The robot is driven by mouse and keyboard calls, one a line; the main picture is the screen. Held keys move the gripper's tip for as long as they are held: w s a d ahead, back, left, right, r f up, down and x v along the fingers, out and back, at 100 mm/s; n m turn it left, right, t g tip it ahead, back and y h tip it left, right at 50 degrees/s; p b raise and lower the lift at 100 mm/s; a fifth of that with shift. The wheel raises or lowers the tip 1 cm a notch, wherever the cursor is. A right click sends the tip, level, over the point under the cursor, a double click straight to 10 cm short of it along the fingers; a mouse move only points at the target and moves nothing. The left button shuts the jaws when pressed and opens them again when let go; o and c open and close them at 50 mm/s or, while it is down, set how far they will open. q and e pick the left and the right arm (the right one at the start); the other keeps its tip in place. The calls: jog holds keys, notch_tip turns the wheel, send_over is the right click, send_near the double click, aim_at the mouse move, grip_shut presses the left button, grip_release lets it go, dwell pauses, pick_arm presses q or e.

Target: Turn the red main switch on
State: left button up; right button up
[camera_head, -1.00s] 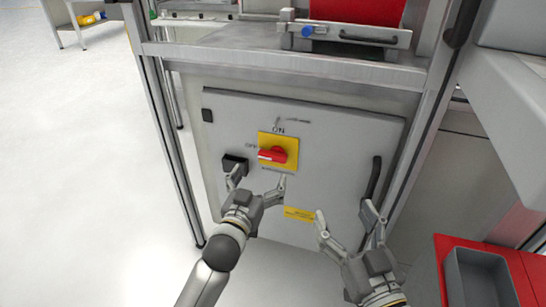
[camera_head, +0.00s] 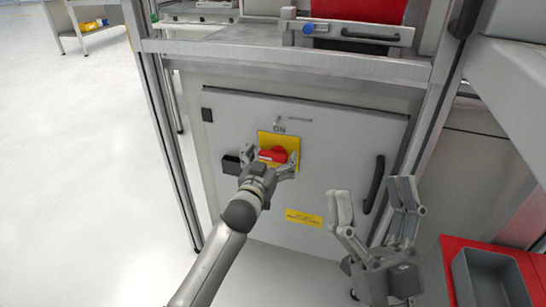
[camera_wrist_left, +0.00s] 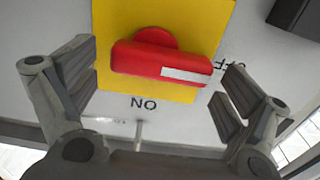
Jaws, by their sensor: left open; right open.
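The red main switch (camera_head: 273,155) sits on a yellow plate (camera_head: 292,139) on the grey cabinet door. Its handle lies sideways in the head view, with its white-marked end toward OFF. In the left wrist view the red handle (camera_wrist_left: 160,62) lies between the open fingers, and the word ON is on the near side of the plate (camera_wrist_left: 120,15). My left gripper (camera_head: 268,160) is open around the switch, with a finger on either side. It also shows in the left wrist view (camera_wrist_left: 158,85), with gaps to the handle. My right gripper (camera_head: 375,200) is open and empty, in front of the door's lower right.
A black block (camera_head: 231,164) sits on the door just left of the switch. A black door handle (camera_head: 374,184) is at the right, near my right gripper. A red surface with a grey bin (camera_head: 490,278) is at the lower right. Metal posts frame the cabinet.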

pick_arm(q)
jog(key=shift+w+d, duration=0.2)
jog(key=shift+w, duration=0.35)
jog(key=shift+c, duration=0.3)
jog(key=c, duration=1)
